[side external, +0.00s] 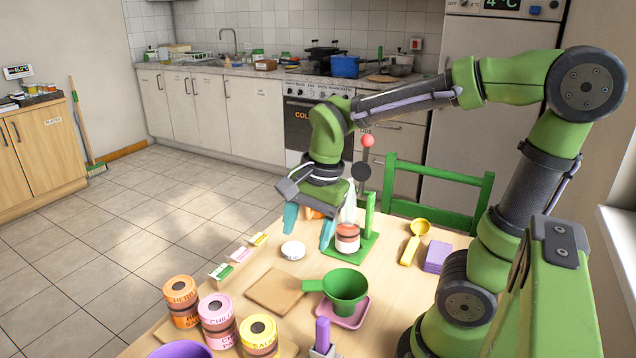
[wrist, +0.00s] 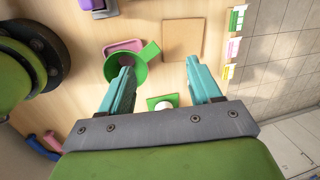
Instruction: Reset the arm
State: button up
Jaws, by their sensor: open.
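My gripper (side external: 309,232) is above the table with its teal fingers pointing down. It is open, and nothing shows between the fingers. In the wrist view my gripper (wrist: 160,68) has its two fingers well apart. Beneath it is a green stand (side external: 366,247) holding a white jar with a red-brown band (side external: 347,239). The green stand (wrist: 152,103) also shows between the fingers in the wrist view. A green funnel-like cup with a handle (side external: 346,286) sits on a pink tray (side external: 349,318), apart from the gripper.
A white lid (side external: 292,250) and wooden board (side external: 274,290) lie on the table. Labelled canisters (side external: 218,318) stand front left. Small cartons (side external: 240,255) line the left edge. A yellow scoop (side external: 413,245) and purple block (side external: 436,256) lie right. A green chair (side external: 440,178) stands behind.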

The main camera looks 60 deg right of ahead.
jog(key=s+a+r+n+t+y, duration=0.1)
jog(key=s+a+r+n+t, duration=0.2)
jog(key=n, duration=1)
jog(key=shift+s+a+r+t, duration=0.25)
jog(key=shift+s+r+t, duration=0.25)
jog(key=shift+t, duration=0.6)
